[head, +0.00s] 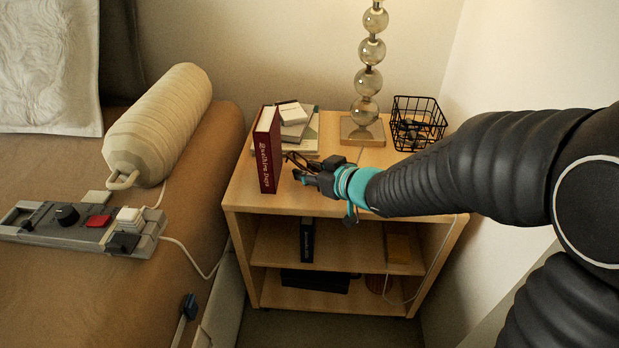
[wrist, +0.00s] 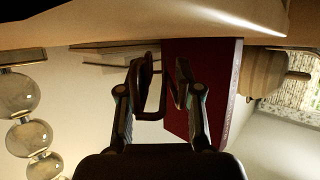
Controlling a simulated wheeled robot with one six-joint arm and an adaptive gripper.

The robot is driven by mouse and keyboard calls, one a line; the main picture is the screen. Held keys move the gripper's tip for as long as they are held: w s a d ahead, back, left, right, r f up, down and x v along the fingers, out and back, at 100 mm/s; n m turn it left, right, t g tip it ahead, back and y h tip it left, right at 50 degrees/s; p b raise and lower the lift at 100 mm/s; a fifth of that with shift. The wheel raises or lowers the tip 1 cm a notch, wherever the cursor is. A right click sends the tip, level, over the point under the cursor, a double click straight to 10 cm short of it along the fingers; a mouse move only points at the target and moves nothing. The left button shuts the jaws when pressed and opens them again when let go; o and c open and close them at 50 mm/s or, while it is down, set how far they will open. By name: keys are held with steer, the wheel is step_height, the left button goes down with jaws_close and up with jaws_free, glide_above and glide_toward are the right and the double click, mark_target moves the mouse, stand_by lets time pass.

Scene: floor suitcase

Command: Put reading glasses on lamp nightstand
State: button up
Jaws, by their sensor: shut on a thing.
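The dark-framed reading glasses (head: 295,159) are in my gripper (head: 303,175), over the front part of the lamp nightstand (head: 245,187). In the wrist view the dark glasses frame (wrist: 147,82) shows between the two fingers of my gripper (wrist: 162,85). My gripper is shut on the glasses. It is just right of an upright dark red book (head: 267,150), which also shows in the wrist view (wrist: 205,95). I cannot tell whether the glasses touch the top.
The lamp (head: 368,83) stands at the back of the nightstand top, with a black wire basket (head: 418,113) to its right. A small stack of books (head: 307,140) lies behind the red book. Lower shelves hold several items. A bed (head: 190,220) is at left.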

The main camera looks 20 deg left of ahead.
steer(key=shift+f, duration=0.45)
steer(key=shift+f, duration=0.1)
steer(key=shift+f, duration=0.15)
steer(key=o, duration=1)
steer(key=shift+r, duration=0.3)
steer(key=p+v, duration=0.2)
steer(key=v, duration=0.9)
steer(key=shift+w, duration=0.1)
steer(key=shift+s+d+r, duration=0.15)
steer(key=shift+s+d, duration=0.2)
steer(key=shift+d, duration=0.15)
